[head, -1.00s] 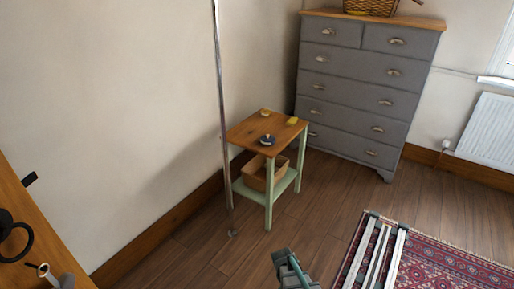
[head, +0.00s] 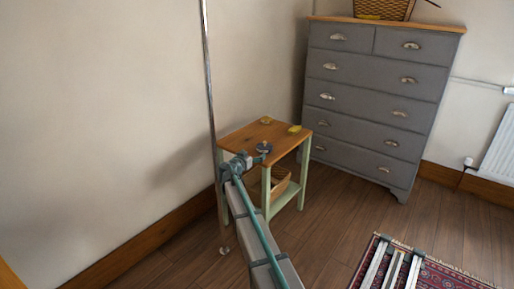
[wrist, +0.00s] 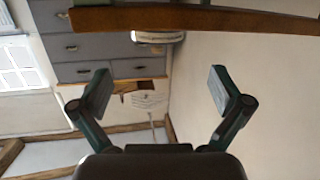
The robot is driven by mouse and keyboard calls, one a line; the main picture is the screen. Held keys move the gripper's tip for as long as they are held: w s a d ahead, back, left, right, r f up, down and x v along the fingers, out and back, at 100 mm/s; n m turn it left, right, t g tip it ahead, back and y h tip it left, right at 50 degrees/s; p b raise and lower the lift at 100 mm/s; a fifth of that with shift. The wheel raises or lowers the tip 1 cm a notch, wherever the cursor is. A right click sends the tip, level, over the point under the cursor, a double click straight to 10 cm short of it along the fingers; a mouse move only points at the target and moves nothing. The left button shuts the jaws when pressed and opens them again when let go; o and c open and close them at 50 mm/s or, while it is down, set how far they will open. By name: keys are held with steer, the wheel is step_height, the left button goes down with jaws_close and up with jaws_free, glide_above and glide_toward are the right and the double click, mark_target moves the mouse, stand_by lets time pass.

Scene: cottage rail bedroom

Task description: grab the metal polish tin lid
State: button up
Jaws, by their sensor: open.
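A dark, round, low thing with a lighter top (head: 264,147), seemingly the metal polish tin with its lid, sits on the small wooden-topped table (head: 243,137). It is too small to tell lid from tin. In the wrist view, which is upside down, a pale-rimmed round thing (wrist: 157,37) stands on the table's edge, ahead of my fingers and between them. My gripper (head: 258,158) is at the table's front edge, close to the round thing. In the wrist view my gripper (wrist: 163,88) is open, with nothing between its fingers.
A small tan round thing (head: 266,120) and a yellow thing (head: 295,128) lie farther back on the table. A basket (head: 281,181) is on its lower shelf. A metal pole (head: 208,90) stands at its left; a grey chest of drawers (head: 375,105) is behind.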

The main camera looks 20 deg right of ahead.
mark_target(264, 146)
steer(key=shift+m, duration=0.4)
steer(key=x, duration=0.5)
steer(key=shift+w+d+f, duration=0.1)
steer(key=shift+w+d, duration=0.05)
steer(key=shift+d, duration=0.05)
steer(key=shift+b+x, duration=0.35)
steer(key=shift+x, duration=2.3)
steer(key=shift+d+r, duration=0.1)
steer(key=shift+r, duration=0.1)
steer(key=c, duration=0.7)
